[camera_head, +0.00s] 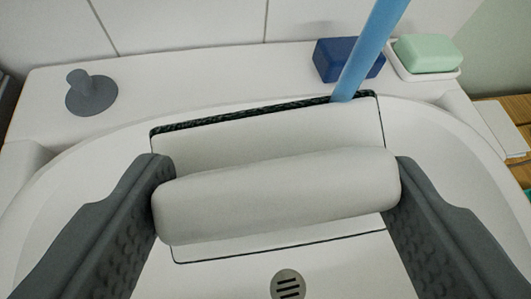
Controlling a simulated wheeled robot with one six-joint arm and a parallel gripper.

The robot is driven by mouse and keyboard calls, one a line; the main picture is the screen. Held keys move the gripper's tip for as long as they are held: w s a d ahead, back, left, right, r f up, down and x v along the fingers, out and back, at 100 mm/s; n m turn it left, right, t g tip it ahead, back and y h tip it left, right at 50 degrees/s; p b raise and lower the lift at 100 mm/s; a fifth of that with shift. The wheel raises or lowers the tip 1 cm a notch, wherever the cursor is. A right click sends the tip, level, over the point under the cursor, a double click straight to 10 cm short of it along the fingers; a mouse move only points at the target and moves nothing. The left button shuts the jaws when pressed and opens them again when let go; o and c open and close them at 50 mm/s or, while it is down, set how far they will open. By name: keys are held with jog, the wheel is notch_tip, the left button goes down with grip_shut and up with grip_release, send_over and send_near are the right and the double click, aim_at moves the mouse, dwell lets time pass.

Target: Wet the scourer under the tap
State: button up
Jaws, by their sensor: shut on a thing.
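My gripper (277,200) is shut on the pale, thick cylindrical handle (277,193) of the scourer, one dark finger at each end. The scourer's white rectangular plate (270,132) lies beyond and beneath the handle, over the white basin (430,150). A rough dark green edge shows along its far side. A slanting blue stream (370,45), apparently water, comes down from the top right and meets the plate's far edge, right of its middle. The tap's spout is out of view. The scourer's underside is hidden.
A grey plug (91,93) sits on the rim at the far left. A dark blue block (347,62) and a green soap (427,53) on a white dish (440,74) stand at the far right. A slotted drain (288,286) shows near the bottom. Tiled wall (180,22) rises behind.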

jog(key=shift+s+d, duration=0.85)
jog(key=shift+s, duration=0.3)
jog(key=shift+s+d, duration=0.85)
jog(key=shift+s, duration=0.3)
jog(key=s+d+r, duration=0.3)
jog(key=s+r, duration=0.1)
dwell(0.6)
dwell(0.8)
jog(key=w+a+f, duration=0.3)
jog(key=w+f, duration=0.1)
jog(key=shift+w+a, duration=0.2)
jog(key=shift+w, duration=0.1)
dwell(0.5)
